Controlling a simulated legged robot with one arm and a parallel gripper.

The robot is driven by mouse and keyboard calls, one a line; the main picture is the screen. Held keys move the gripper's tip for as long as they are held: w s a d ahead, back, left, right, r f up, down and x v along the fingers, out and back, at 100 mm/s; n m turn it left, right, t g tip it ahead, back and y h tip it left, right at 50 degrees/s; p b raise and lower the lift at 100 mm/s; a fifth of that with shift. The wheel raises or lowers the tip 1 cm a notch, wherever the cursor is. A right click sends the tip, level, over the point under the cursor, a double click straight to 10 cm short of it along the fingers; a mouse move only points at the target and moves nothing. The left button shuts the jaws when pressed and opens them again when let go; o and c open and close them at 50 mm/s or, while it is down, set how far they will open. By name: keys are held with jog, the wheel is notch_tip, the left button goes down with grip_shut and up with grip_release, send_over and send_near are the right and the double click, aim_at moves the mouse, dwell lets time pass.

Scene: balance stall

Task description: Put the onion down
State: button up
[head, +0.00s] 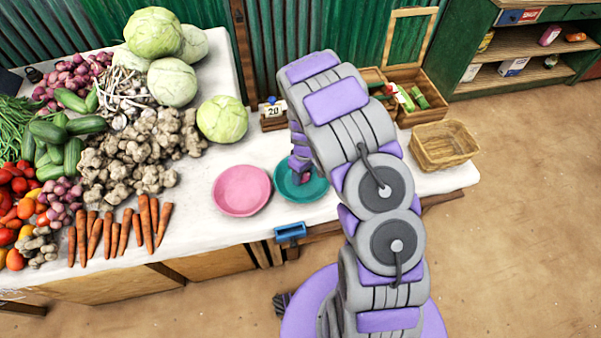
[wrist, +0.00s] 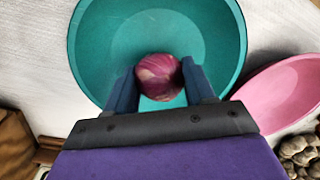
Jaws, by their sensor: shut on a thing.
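A red-purple onion (wrist: 158,77) is between the two fingers of my gripper (wrist: 158,85) in the wrist view. The gripper is shut on it. Behind the onion in that view is a teal bowl (wrist: 95,40); I cannot tell whether the onion touches its bottom. The teal bowl stands on the white table top.
A pink bowl (head: 241,191) stands just left of the teal one and also shows in the wrist view (wrist: 283,92). Cabbages, ginger, carrots (head: 120,233) and other vegetables fill the table's left. A wicker basket (head: 443,145) sits at the right end.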

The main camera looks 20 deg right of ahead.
jog(key=o, duration=1)
jog(key=shift+d, duration=0.3)
jog(key=shift+o, duration=0.7)
jog(key=shift+a, duration=0.15)
jog(key=shift+o, duration=0.4)
jog(key=shift+a, duration=0.45)
jog(key=shift+d+r, duration=0.1)
jog(key=shift+d, duration=0.4)
jog(key=r, duration=0.2)
jog(key=r+p, duration=0.1)
jog(key=r, duration=0.1)
jog(key=r+p, duration=0.1)
jog(key=r, duration=0.1)
jog(key=shift+a, duration=0.35)
jog(key=shift+d+r, duration=0.2)
jog(key=shift+r, duration=0.2)
jog(key=shift+a, duration=0.1)
